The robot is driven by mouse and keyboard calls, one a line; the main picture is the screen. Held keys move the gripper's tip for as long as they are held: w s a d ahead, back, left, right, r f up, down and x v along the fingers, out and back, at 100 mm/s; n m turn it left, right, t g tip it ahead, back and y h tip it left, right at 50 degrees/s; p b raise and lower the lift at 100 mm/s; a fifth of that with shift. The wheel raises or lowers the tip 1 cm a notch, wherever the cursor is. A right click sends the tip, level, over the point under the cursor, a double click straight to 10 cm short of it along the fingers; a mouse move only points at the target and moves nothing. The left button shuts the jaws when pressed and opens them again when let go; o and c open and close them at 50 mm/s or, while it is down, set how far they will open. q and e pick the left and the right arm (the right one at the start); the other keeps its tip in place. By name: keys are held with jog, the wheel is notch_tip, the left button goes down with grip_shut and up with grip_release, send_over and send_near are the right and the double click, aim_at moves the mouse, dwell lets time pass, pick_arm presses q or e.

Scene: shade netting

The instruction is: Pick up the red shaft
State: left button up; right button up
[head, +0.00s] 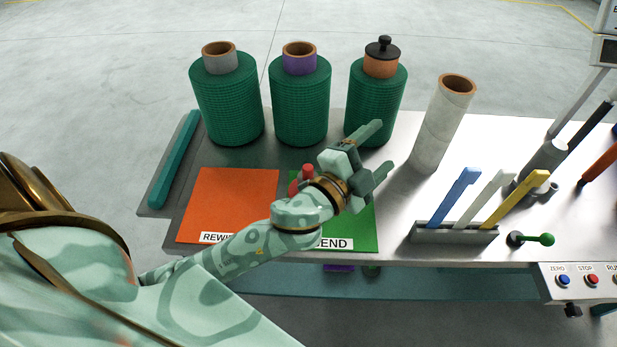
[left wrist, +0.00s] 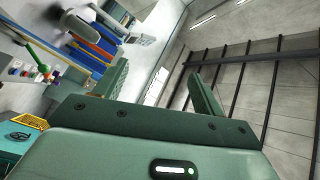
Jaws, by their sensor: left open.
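A small red piece (head: 307,171), likely the red shaft, shows behind my left wrist over the green mat. Most of it is hidden by my arm, so its full shape and what it rests on cannot be told. My left gripper (head: 377,152) is open and empty, its fingers pointing right, to the right of the red piece and apart from it. In the left wrist view the two fingers (left wrist: 163,88) stand apart with nothing between them; the red shaft is not seen there. My right gripper is not in view.
Green net rolls stand at the back: grey core (head: 226,97), purple core (head: 300,100), black-knobbed top (head: 376,100). A pale tube (head: 443,122) stands right of my gripper. A holder (head: 453,233) with blue, white and yellow handles is in front. An orange mat (head: 228,200) lies left.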

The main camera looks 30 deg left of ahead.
pick_arm(q)
jog(key=s+d+r+m+g+h, duration=0.2)
jog(key=d+r+m+g+h, duration=0.2)
jog(key=d+m+g+h, duration=0.5)
jog(key=s+d+r+m+g+h, duration=0.3)
jog(key=d+r+m+g+h, duration=0.25)
jog(key=m, duration=0.75)
jog(key=m+g+y+b, duration=0.15)
jog(key=g+y, duration=0.25)
jog(key=y, duration=1.4)
send_near(308, 167)
jog(key=shift+m, duration=0.35)
jog(key=f, duration=0.2)
jog(key=f+b, duration=0.2)
jog(key=f, duration=0.1)
jog(key=shift+d+f, duration=0.3)
jog(key=shift+d, duration=0.1)
jog(key=shift+f+b, duration=0.3)
jog(key=shift+f, duration=0.25)
jog(key=f, duration=0.1)
jog(key=f+b, duration=0.1)
jog(key=f, duration=0.1)
jog(key=f+b, duration=0.1)
jog(key=f, duration=0.1)
jog(key=shift+a+f, duration=0.15)
jog(key=shift+a, duration=0.25)
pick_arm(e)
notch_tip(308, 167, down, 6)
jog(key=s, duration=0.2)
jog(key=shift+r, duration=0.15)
